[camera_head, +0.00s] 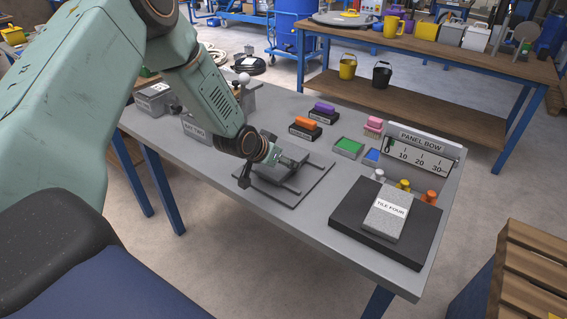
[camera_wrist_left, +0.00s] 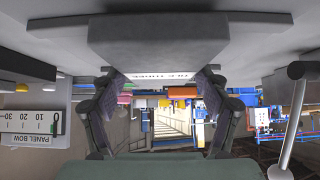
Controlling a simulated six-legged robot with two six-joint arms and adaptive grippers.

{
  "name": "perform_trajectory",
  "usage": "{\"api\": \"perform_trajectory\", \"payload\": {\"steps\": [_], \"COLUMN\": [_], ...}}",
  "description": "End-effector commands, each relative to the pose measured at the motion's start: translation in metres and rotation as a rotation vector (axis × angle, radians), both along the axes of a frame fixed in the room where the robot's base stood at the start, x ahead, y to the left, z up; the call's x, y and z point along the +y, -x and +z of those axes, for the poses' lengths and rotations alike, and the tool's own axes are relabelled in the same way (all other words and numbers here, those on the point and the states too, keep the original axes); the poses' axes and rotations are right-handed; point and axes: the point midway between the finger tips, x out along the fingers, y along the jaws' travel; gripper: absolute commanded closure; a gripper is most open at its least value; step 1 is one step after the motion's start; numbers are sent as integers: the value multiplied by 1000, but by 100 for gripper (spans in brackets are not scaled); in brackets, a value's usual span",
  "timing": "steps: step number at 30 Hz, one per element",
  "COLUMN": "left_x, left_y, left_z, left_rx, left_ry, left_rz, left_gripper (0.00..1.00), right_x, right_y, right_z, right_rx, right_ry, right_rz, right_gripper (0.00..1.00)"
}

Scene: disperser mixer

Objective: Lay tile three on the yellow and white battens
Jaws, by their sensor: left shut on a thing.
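My left gripper (camera_head: 267,170) is shut on tile three (camera_head: 279,173), a grey block at the dark frame with bars (camera_head: 310,193) in the middle of the bench. Whether the tile touches the frame is hard to tell. In the left wrist view, tile three (camera_wrist_left: 160,36) lies between the fingers, its label upside down. Tile four (camera_head: 388,214) lies on a dark slab (camera_head: 350,212) at the right. I cannot make out the battens themselves. My right gripper is not in view.
The panel bow gauge (camera_head: 420,157) stands at the bench's right end. Grey blocks (camera_head: 200,128) stand at the left. The front bench strip is clear.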

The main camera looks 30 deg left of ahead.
Motion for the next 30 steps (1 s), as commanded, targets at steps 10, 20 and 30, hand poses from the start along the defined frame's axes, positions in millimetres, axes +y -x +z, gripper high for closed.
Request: {"api": "perform_trajectory", "payload": {"steps": [10, 20, 30], "left_x": [0, 1, 0], "left_y": [-1, -2, -2], "left_z": [2, 22, 85], "left_rx": [-5, -9, -7], "left_ry": [0, 0, 1], "left_rz": [1, 2, 2], "left_gripper": [85, 86, 86], "right_x": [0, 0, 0], "right_y": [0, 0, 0], "right_z": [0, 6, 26], "right_rx": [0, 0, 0], "right_ry": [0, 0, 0], "right_rz": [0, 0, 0], "right_gripper": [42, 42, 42]}}
